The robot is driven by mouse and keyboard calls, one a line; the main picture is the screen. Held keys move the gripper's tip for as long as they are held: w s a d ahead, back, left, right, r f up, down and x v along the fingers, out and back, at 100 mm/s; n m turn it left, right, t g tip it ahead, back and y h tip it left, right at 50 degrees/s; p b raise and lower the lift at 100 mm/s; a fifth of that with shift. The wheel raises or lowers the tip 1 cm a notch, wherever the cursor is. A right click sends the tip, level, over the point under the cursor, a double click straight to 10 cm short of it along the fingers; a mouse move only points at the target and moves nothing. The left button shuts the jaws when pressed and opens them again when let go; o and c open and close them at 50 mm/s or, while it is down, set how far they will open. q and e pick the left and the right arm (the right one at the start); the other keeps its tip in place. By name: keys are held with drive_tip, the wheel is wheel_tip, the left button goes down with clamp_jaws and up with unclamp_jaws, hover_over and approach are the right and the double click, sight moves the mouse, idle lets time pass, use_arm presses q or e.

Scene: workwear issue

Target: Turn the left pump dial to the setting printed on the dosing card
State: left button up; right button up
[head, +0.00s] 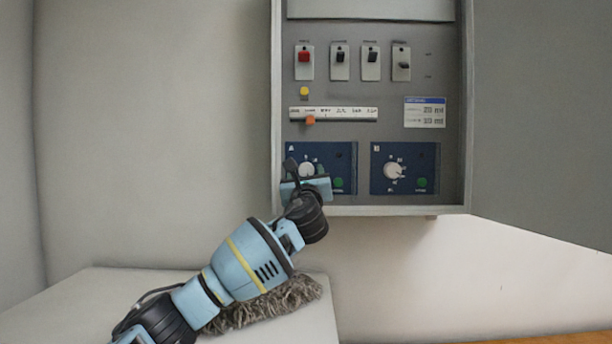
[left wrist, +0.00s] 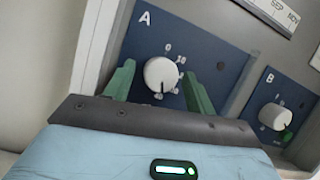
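The left pump dial (head: 306,170), a white knob on the blue panel marked A, is partly hidden by my left gripper in the head view. In the left wrist view the dial (left wrist: 161,75) sits between the two green fingers of my left gripper (left wrist: 160,88), with a gap on each side. The gripper is open and faces the panel. The dosing card (head: 425,112) is a white card with a blue header on the right of the cabinet; its two lines are too small to read surely. My right gripper is in neither view.
A second dial (head: 394,171) is on panel B, with a green light below right. Above are several switches (head: 370,62), a yellow button (head: 304,91) and a slider with an orange knob (head: 311,120). The open cabinet door (head: 540,110) stands at right. A grey mop-like bundle (head: 270,306) lies below.

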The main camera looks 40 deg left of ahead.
use_arm(q)
drive_tip(key=c, duration=0.8)
drive_tip(key=shift+c, duration=0.2)
drive_tip(key=shift+w+n, duration=0.1)
drive_tip(key=shift+n, duration=0.5)
drive_tip(key=n+g+y, duration=0.1)
drive_tip(key=n, duration=0.1)
drive_tip(key=n+g, duration=0.1)
drive_tip(key=n, duration=0.1)
drive_tip(key=shift+d+y, duration=0.15)
drive_tip(key=shift+y, duration=0.25)
drive_tip(key=n+g, duration=0.1)
drive_tip(key=n, duration=0.2)
drive_tip(key=n+g+y, duration=0.1)
drive_tip(key=n+g, duration=0.1)
drive_tip(key=n, duration=0.1)
drive_tip(key=shift+w+d, duration=0.15)
drive_tip(key=n+g, duration=0.2)
drive_tip(key=n, duration=0.2)
drive_tip(key=shift+r+n, duration=0.15)
drive_tip(key=shift+n, duration=0.25)
drive_tip(key=shift+r+n+g+h, duration=0.1)
drive_tip(key=shift+n+g+h, duration=0.4)
drive_tip(key=shift+n, duration=1.5)
